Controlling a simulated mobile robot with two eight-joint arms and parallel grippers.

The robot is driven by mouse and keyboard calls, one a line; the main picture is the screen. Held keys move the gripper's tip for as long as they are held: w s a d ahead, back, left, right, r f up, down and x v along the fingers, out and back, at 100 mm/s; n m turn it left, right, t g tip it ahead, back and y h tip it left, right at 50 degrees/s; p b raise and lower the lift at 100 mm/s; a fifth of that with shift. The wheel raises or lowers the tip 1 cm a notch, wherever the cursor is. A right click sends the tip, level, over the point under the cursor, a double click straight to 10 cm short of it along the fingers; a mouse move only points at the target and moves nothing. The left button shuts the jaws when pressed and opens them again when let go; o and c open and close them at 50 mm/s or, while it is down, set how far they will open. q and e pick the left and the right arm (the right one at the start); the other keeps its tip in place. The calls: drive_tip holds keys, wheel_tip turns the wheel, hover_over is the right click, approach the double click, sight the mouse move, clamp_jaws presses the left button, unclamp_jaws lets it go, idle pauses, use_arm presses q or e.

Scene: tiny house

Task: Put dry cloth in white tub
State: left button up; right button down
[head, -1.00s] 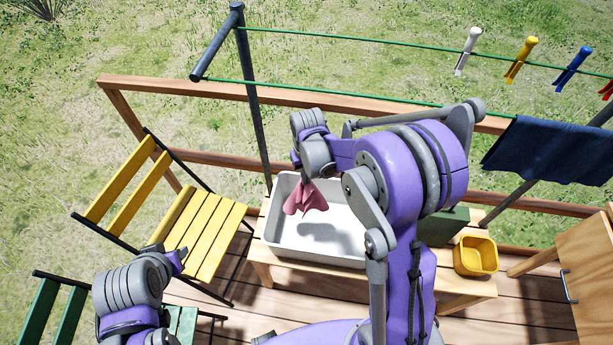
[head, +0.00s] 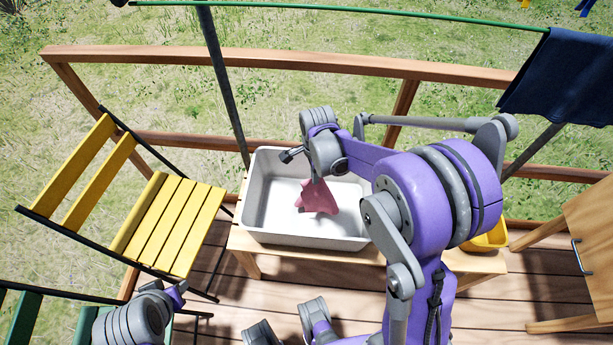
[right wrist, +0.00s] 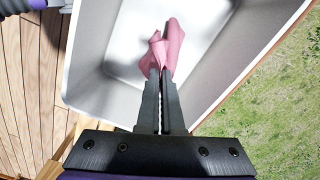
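A pink cloth (head: 318,198) hangs crumpled from my right gripper (head: 316,178). It also shows in the right wrist view (right wrist: 161,50), pinched at the tips of the closed fingers (right wrist: 160,78). The white tub (head: 262,200) stands on a wooden bench, and its inside (right wrist: 112,50) lies behind the cloth in the right wrist view. The cloth is over the tub's opening; I cannot tell whether it touches the floor of the tub. My left arm shows at the lower left in the head view, and its fingertips cannot be made out.
The wooden bench (head: 375,257) carries the tub and a yellow container (head: 490,238), partly behind my arm. A yellow slatted chair (head: 165,220) stands left. A dark blue cloth (head: 560,80) hangs on the green line at right. A wooden cabinet (head: 597,235) stands far right.

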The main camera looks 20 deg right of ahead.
wheel_tip(320, 180, down, 8)
drive_tip(key=d+m+b, duration=0.1)
drive_tip(key=m+b, duration=0.2)
drive_tip(key=b, duration=0.2)
drive_tip(key=shift+r, duration=0.25)
drive_tip(key=c, duration=1)
unclamp_jaws()
drive_tip(key=shift+o, duration=0.4)
drive_tip(key=o, duration=0.5)
drive_tip(key=shift+o, duration=0.3)
drive_tip(key=o, duration=0.4)
drive_tip(key=shift+c, duration=0.2)
